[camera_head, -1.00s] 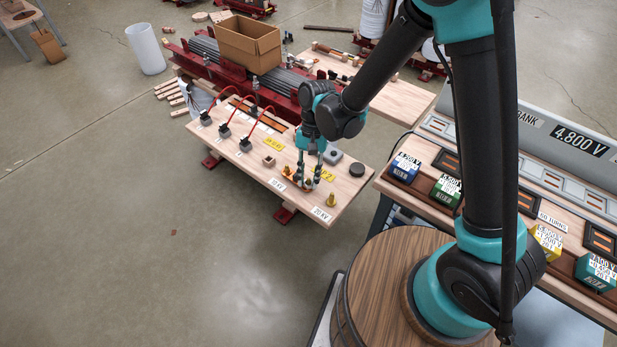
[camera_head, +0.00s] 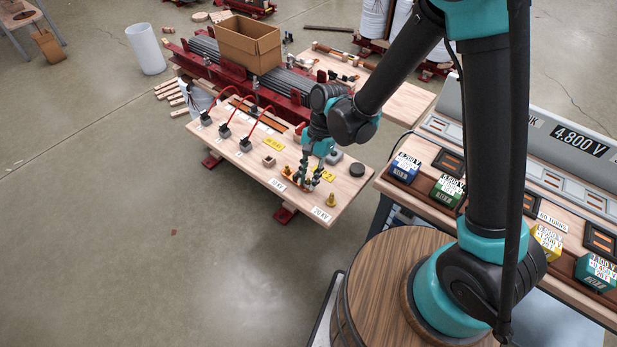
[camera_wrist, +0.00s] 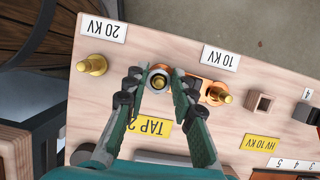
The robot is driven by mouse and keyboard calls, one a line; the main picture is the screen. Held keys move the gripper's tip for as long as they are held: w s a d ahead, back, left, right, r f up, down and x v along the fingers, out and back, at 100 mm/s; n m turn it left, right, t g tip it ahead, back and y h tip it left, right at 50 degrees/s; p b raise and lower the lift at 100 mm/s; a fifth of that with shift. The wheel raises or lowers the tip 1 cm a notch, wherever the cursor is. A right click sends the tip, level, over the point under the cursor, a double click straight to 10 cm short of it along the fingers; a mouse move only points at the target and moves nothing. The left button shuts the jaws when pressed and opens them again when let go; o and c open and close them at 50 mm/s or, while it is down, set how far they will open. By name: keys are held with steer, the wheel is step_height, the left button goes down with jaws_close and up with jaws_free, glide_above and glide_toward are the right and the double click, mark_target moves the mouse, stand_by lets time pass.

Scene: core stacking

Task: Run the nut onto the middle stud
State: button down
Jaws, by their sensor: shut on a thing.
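My gripper (camera_wrist: 158,85) points down at the wooden board (camera_wrist: 262,58), its two fingers shut on a small dark-rimmed nut (camera_wrist: 161,72). The nut sits around the middle stud (camera_wrist: 160,83), whose brass tip shows inside the ring. How far down the thread the nut sits I cannot tell. A copper strip (camera_wrist: 192,88) runs beside it towards the brass stud by the 10 KV label (camera_wrist: 218,95). Another brass stud (camera_wrist: 93,65) stands by the 20 KV label. In the head view my gripper (camera_head: 305,184) hides most of the middle stud.
A yellow TAP 2 label (camera_wrist: 150,127) lies beside the fingers. A small hollow wooden block (camera_wrist: 260,103) stands beyond the 10 KV stud. In the head view, a dark round knob (camera_head: 357,169) and black clips with red leads (camera_head: 224,131) are on the same board.

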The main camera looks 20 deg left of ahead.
steer(key=shift+m, duration=0.3)
steer(key=m+y, duration=0.1)
steer(key=m, duration=0.3)
steer(key=shift+t, duration=0.3)
steer(key=m+t+y, duration=0.1)
steer(key=m, duration=0.3)
steer(key=shift+m, duration=0.3)
steer(key=m+t, duration=0.1)
steer(key=m, duration=0.1)
steer(key=m+y, duration=0.1)
steer(key=m, duration=0.1)
steer(key=shift+m+t, duration=0.4)
